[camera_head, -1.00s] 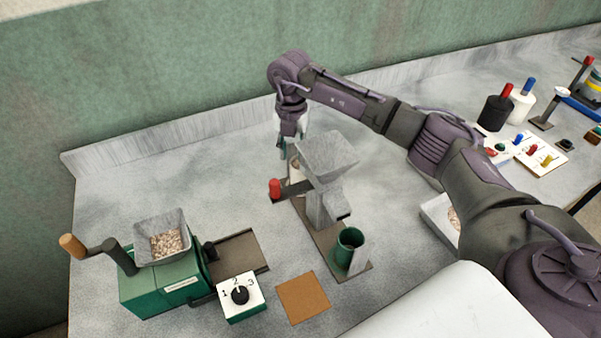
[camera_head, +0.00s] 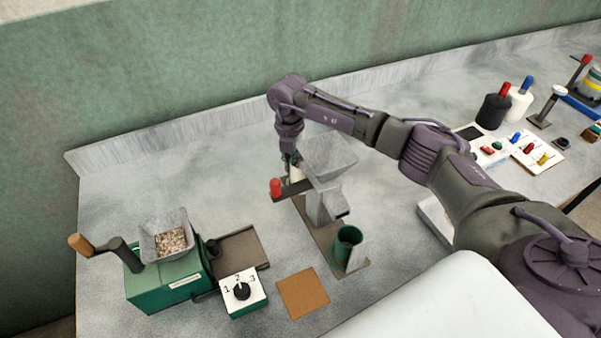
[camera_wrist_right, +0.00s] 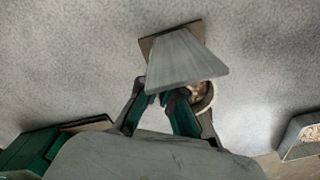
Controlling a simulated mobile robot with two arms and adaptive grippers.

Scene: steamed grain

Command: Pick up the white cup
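The white cup (camera_wrist_right: 207,98) shows in the right wrist view as a pale rim with grain inside, partly hidden by a grey hopper (camera_wrist_right: 182,62) and a finger of my right gripper (camera_wrist_right: 160,105). In the head view, only a small pale part of the cup (camera_head: 296,173) shows beside the hopper (camera_head: 330,152). My right gripper (camera_head: 291,160) is low behind the hopper stand, close to the cup. Its green-padded fingers look apart, with a gap between them. The cup appears beside one finger; contact cannot be told. My left gripper is not in view.
The hopper stand has a red-knobbed lever (camera_head: 276,188) and a green cup (camera_head: 348,241) at its front. A green grinder (camera_head: 170,285), a dial box (camera_head: 242,292) and a brown mat (camera_head: 303,292) are at front left. The counter behind the grinder is clear.

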